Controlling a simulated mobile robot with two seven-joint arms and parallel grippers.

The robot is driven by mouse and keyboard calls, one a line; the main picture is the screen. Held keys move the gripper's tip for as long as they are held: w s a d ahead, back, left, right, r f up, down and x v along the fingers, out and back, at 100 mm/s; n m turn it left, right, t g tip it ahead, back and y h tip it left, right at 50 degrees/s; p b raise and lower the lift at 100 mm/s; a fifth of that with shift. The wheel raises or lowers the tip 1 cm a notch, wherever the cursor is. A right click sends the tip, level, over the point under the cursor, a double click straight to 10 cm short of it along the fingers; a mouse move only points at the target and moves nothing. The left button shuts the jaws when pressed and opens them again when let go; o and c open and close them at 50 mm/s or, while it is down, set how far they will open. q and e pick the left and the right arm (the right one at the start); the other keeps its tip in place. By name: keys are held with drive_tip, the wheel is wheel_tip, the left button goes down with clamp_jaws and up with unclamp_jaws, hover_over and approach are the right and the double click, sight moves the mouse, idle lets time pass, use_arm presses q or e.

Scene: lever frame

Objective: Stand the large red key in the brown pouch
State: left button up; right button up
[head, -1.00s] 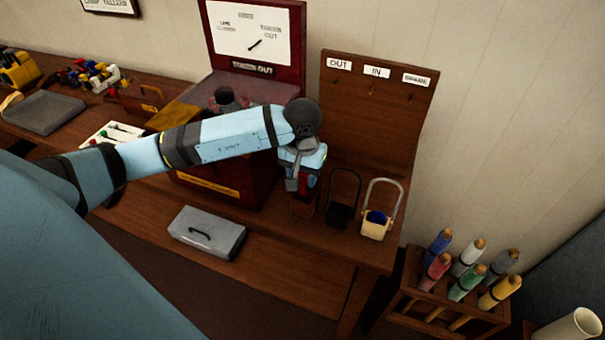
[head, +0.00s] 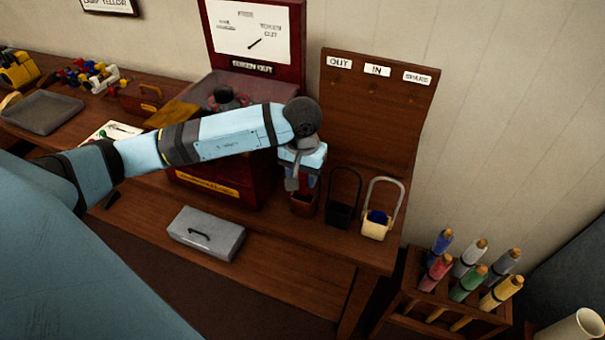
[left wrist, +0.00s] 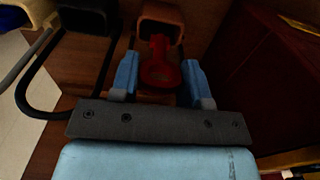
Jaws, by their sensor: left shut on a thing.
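The large red key (left wrist: 158,68) is between the blue fingers of my left gripper (left wrist: 161,82) in the left wrist view, its wide end towards the gripper. Its narrow end points at the mouth of the brown pouch (left wrist: 161,14). I cannot tell whether the tip is inside the pouch or just in front of it. In the head view, my left gripper (head: 301,182) is shut on the key and points down right above the brown pouch (head: 303,205), hiding part of its mouth. My right gripper is not in view.
A black pouch (head: 340,215) and a cream pouch (head: 375,231) with something blue in it stand right of the brown one. A dark red box (head: 220,190) is close on the left. A grey case (head: 207,235) lies in front. The board (head: 375,115) rises behind.

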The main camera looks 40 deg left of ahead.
use_arm(q)
drive_tip(key=shift+f, duration=0.35)
drive_tip(key=o, duration=0.9)
drive_tip(key=shift+o, duration=0.2)
drive_tip(key=shift+r, duration=0.15)
drive_tip(key=shift+r, duration=0.35)
wheel_tip(320, 180, up, 6)
drive_tip(key=shift+r+p, duration=0.1)
drive_tip(key=shift+p, duration=0.85)
